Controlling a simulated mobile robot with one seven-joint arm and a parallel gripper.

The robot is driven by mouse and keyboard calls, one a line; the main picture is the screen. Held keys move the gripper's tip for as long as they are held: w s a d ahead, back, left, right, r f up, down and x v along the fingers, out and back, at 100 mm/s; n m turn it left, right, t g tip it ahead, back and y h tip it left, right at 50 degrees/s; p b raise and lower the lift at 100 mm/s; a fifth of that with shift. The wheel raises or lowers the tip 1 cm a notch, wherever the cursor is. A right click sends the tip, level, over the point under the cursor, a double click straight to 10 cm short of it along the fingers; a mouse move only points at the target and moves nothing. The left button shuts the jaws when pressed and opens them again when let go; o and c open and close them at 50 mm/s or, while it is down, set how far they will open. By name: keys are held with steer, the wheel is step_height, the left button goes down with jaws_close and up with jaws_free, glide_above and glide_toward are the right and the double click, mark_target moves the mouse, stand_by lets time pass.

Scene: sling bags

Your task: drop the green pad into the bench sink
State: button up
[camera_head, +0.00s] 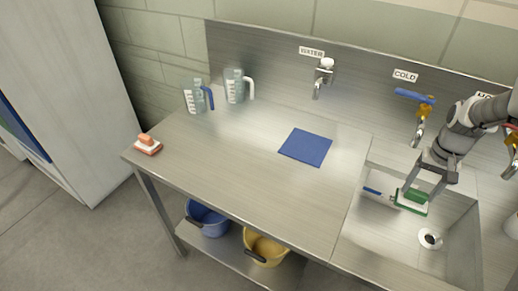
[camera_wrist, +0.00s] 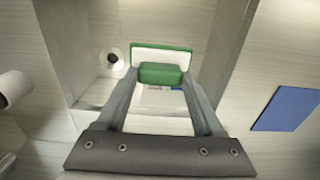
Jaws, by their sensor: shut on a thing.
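The green pad (camera_head: 414,196) has a green block on top and a white and green base. My gripper (camera_head: 422,187) is shut on it and holds it over the bench sink (camera_head: 391,229), near the basin's left back part. In the wrist view the pad (camera_wrist: 162,62) sits between the two fingertips of my gripper (camera_wrist: 160,85), with the sink basin (camera_wrist: 75,50) around and below it. The drain (camera_head: 430,239) shows in the basin floor, to the right of and nearer than the pad. The exact height of the pad above the floor is hard to tell.
A blue cloth (camera_head: 305,147) lies flat on the bench (camera_head: 240,165). An orange-handled brush (camera_head: 148,145) lies at the left, with two measuring jugs (camera_head: 237,86) at the back. Taps, including the one marked COLD (camera_head: 419,120), stand behind the sink. A blue-handled item (camera_head: 373,191) lies in the basin.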

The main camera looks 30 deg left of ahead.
steer(key=shift+f+b, duration=0.65)
steer(key=shift+f, duration=0.75)
steer(key=o, duration=1.5)
step_height(320, 180, up, 18)
steer(key=shift+f+p, duration=0.2)
steer(key=shift+p, duration=0.55)
steer(key=s+r+t, duration=0.2)
steer(key=s+r, duration=0.2)
steer(key=s, duration=0.6)
steer(key=s+r+t, duration=0.2)
steer(key=s+r, duration=0.2)
steer(key=s, duration=0.6)
steer(key=shift+t, duration=0.8)
steer(key=s+f, duration=0.1)
steer(key=s, duration=0.1)
steer(key=s+f, duration=0.1)
steer(key=s, duration=0.1)
steer(key=s+f, duration=0.1)
steer(key=s, duration=0.2)
steer(key=shift+f, duration=0.15)
